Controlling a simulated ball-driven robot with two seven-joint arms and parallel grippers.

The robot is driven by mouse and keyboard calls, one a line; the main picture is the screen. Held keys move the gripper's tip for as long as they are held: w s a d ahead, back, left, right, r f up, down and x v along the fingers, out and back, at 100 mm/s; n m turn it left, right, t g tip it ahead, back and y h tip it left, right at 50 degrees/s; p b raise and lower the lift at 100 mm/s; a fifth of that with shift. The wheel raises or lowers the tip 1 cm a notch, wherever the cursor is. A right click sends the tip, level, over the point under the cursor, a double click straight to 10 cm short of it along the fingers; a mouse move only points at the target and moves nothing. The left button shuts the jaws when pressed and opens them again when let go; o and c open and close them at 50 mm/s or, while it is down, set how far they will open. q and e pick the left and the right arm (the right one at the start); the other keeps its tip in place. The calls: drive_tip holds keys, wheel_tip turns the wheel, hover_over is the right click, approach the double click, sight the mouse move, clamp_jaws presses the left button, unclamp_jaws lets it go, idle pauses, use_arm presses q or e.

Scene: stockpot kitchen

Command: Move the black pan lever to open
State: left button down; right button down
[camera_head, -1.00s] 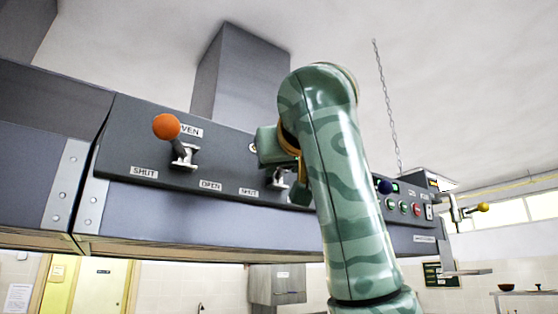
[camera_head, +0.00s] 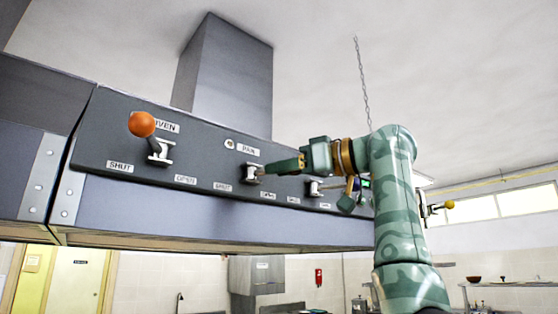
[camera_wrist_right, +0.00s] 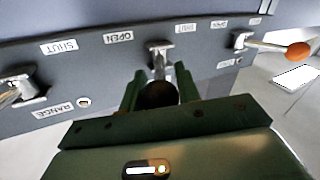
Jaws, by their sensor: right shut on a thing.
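The black pan lever's knob shows in the right wrist view (camera_wrist_right: 160,95), between the two fingers of my right gripper (camera_wrist_right: 158,80). Its metal bracket (camera_wrist_right: 158,54) is just beyond the fingertips. In the head view my right gripper (camera_head: 274,168) reaches in from the right and covers most of the lever; the bracket (camera_head: 251,174) shows at its tips, below the PAN label (camera_head: 248,150). The gripper lies to the right of the bracket, on the side of the OPEN label (camera_head: 267,195); the SHUT label (camera_head: 222,187) is lower left. My left gripper is not in view.
The oven lever with an orange knob (camera_head: 142,124) stands to the left on the same grey panel (camera_head: 100,130). A yellow-knobbed lever (camera_head: 448,204) is farther right.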

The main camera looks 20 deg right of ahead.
drive_tip(key=shift+w+d+r+n+g+y+p, duration=0.1)
drive_tip(key=shift+w+d+n+g+y+p, duration=0.1)
drive_tip(key=shift+n+g+y+p, duration=0.2)
drive_tip(key=shift+w+d+r+n+g+y+p, duration=0.1)
drive_tip(key=shift+d+n+g+y+p, duration=0.15)
drive_tip(key=shift+g+y, duration=0.25)
drive_tip(key=c, duration=1)
unclamp_jaws()
drive_tip(key=shift+f, duration=0.1)
drive_tip(key=shift+c, duration=0.2)
drive_tip(key=shift+w, duration=0.1)
drive_tip(key=shift+s+d+f+b, duration=0.15)
drive_tip(key=shift+s+d+b, duration=0.25)
drive_tip(key=shift+b, duration=0.1)
drive_tip(key=b+v, duration=0.4)
drive_tip(key=v, duration=1.1)
drive_tip(key=shift+d, duration=0.2)
